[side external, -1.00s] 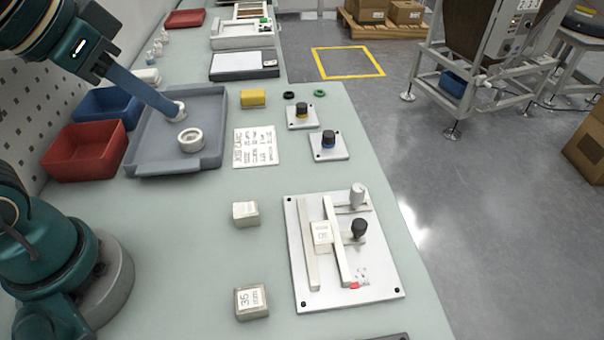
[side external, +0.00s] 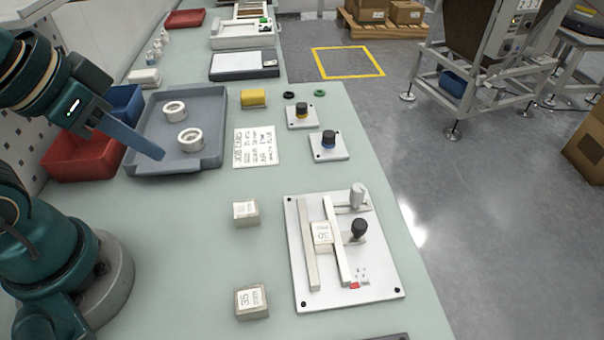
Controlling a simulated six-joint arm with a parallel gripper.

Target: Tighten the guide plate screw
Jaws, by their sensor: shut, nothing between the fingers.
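The guide fixture (side external: 375,285) is a white base plate on the bench at lower centre, with two pale parallel rails. A block marked 30 (side external: 322,234) sits between the rails. A black knob (side external: 359,228) and a light grey knob (side external: 357,194) stand to the right of the right rail (side external: 338,250). I cannot tell which knob is the guide plate screw, or how tight either is. A red mark (side external: 354,286) shows at the right rail's near end, by a small scale. My gripper (side external: 160,155) is shut and empty over the grey tray's left part, far from the fixture.
The grey tray (side external: 135,168) holds two white rings (side external: 175,108) (side external: 190,139). Red (side external: 85,155) and blue (side external: 125,100) bins stand at its left. Two loose blocks (side external: 245,212) (side external: 252,301) lie left of the fixture. Two small knobbed plates (side external: 328,146) (side external: 302,115) stand behind it.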

